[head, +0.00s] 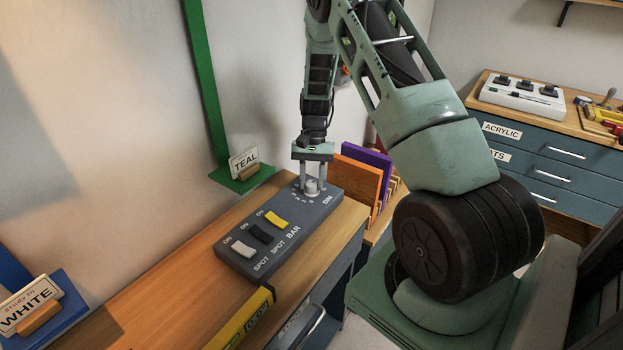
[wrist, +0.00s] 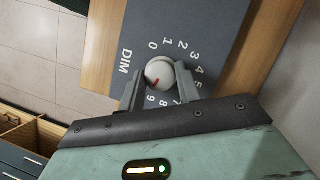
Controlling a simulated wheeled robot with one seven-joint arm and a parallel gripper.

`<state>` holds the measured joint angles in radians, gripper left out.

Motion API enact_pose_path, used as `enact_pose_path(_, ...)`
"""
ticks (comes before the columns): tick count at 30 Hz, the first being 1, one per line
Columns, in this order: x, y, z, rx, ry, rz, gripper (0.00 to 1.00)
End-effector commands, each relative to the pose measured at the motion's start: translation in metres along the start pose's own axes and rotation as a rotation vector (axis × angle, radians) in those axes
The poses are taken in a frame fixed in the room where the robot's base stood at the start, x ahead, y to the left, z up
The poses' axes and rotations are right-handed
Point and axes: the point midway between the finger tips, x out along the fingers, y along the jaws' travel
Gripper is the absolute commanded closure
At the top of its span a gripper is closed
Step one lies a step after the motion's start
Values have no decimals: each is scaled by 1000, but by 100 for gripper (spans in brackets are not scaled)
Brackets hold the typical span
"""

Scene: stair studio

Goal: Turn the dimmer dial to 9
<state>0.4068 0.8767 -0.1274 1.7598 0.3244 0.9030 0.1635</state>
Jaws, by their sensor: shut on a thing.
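The dimmer dial (wrist: 159,70) is a round white knob with a red mark, on the grey control box (head: 274,236). In the wrist view it sits inside a ring of numbers from 0 to 9, beside the word DIM. The red mark points down and slightly left, towards the 9; I cannot tell if it lines up exactly. In the head view the dial (head: 312,187) is at the box's far end. My gripper (wrist: 160,76) is shut on the dial, one finger on each side. The fingers hide part of the dial's sides.
White, black and yellow switches (head: 276,220) stand on the same box. The wooden bench (head: 180,285) holds a yellow level (head: 240,322) at its front edge. Orange and purple panels (head: 358,182) stand just behind the gripper. A green TEAL stand (head: 243,178) is by the wall.

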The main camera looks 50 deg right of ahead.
Motion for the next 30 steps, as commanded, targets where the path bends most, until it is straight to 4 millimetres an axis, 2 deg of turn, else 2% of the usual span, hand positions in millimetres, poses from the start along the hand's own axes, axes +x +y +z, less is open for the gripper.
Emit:
enact_pose_path(18, -1, 0, -1, 35, 5, -17, 89)
enact_pose_path(19, -1, 0, -1, 35, 5, -17, 58)
enact_pose_path(21, -1, 0, -1, 35, 4, -17, 45)
enact_pose_path(30, -2, 0, -1, 35, 3, -16, 45)
